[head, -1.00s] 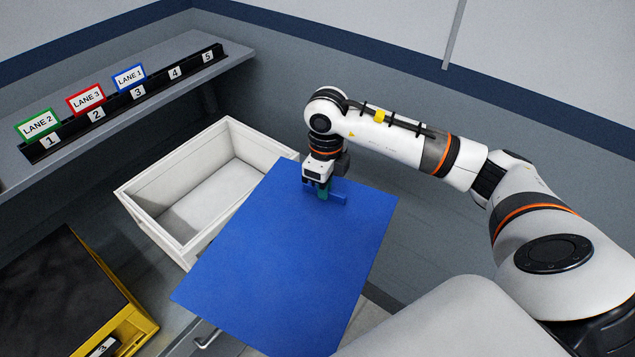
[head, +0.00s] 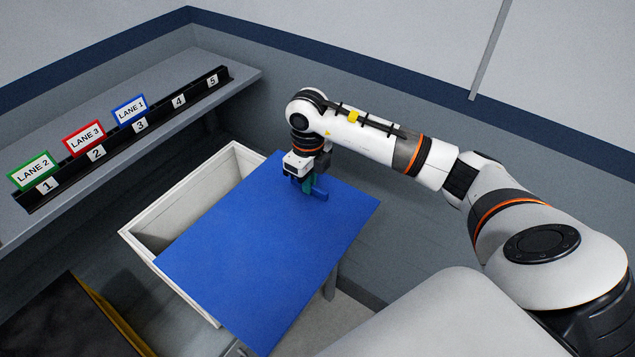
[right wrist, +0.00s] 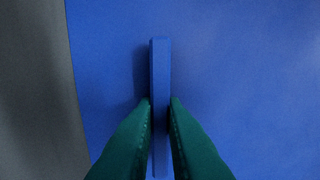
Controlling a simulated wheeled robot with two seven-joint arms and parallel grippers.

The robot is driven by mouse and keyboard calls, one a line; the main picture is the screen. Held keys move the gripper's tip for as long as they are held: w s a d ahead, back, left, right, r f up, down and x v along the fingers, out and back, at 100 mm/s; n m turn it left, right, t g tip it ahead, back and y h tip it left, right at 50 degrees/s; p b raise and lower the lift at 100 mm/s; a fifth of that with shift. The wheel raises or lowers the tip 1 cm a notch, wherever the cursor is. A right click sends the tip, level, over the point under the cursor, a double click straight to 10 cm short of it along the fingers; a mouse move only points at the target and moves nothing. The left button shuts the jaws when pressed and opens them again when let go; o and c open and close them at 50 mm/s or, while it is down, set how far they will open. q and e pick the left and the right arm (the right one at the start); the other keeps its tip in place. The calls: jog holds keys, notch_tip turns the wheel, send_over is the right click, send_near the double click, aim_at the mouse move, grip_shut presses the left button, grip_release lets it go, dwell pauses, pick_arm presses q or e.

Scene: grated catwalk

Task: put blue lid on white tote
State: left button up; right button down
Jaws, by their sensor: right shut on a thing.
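The blue lid (head: 262,252) is a flat blue sheet with a raised bar handle (right wrist: 160,85). My right gripper (head: 307,186) is shut on that handle; the green fingers (right wrist: 160,125) press on both its sides in the right wrist view. The white tote (head: 147,243) is an open box at the left of the lid. The lid hides the tote's right part and overhangs past it to the right and front. I cannot tell whether the lid touches the rim. The left gripper is not in view.
A grey shelf (head: 235,91) along the left wall holds a black numbered rail with green, red and blue lane signs (head: 131,111). A black-topped, yellow-edged unit (head: 75,315) stands at the lower left. Walls close in behind the tote.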

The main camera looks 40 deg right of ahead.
aim_at(278, 174)
jog(key=shift+w+a+f+b, duration=0.15)
jog(key=shift+w+f, duration=0.15)
jog(key=shift+w, duration=0.25)
jog(key=shift+w+a+f+b, duration=0.15)
jog(key=shift+w+f, duration=0.1)
jog(key=shift+w, duration=0.25)
jog(key=shift+w+a+f+b, duration=0.4)
jog(key=shift+w+b, duration=0.25)
jog(key=shift+b, duration=0.05)
jog(key=w, duration=0.1)
jog(key=w+f+b, duration=0.1)
jog(key=w+a+b, duration=0.1)
jog(key=shift+w+f, duration=0.1)
jog(key=shift+f, duration=0.2)
jog(key=shift+w+a+r+b, duration=0.1)
jog(key=shift+w+a+b, duration=0.1)
jog(key=shift+w+b, duration=0.3)
jog(key=shift+w+a+b, duration=0.2)
jog(key=shift+w+b, duration=0.05)
jog(key=shift+w, duration=0.3)
jog(key=w+a+b, duration=0.3)
jog(key=w+b, duration=0.3)
jog(key=w, duration=0.2)
jog(key=shift+w, duration=0.4)
jog(key=shift+r, duration=0.15)
